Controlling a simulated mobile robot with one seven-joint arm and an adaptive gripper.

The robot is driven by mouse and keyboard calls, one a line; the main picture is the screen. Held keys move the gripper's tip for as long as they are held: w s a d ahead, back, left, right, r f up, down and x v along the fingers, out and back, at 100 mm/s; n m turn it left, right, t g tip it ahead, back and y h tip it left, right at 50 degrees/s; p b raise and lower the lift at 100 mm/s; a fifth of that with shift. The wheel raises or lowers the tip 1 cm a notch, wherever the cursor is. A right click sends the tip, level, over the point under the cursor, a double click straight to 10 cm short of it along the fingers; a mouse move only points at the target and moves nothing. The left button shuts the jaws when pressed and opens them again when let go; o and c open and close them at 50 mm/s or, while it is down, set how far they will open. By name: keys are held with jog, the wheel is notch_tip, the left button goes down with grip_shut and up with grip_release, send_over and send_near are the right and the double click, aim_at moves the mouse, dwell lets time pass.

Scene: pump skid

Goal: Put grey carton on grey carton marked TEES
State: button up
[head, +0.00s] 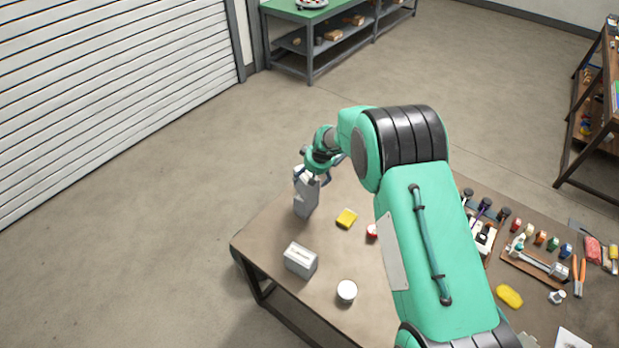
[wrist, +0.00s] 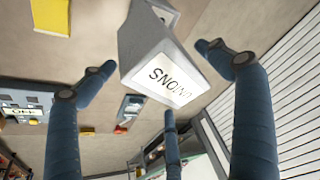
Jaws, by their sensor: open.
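A tall grey carton (head: 305,198) stands at the table's far left corner. My gripper (head: 321,175) is at its top, with the fingers open. In the wrist view a grey carton (wrist: 150,52) lies between the spread fingers, and its white label is upside down and seems to read UNIONS. I cannot tell whether any finger touches it, or whether the tall grey shape is one carton or two stacked. Another grey carton (head: 300,260) with a pale label on top sits nearer the table's left front edge. Its lettering is too small to read, and no TEES mark is legible.
A yellow block (head: 346,218), a small red item (head: 371,231) and a white round item (head: 347,291) stand on the table (head: 268,237). Tools and small parts crowd its right side. My arm hides the table's middle.

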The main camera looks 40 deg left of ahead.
jog(key=shift+b+v, duration=0.6)
jog(key=shift+v, duration=4.35)
jog(key=shift+s+f, duration=0.1)
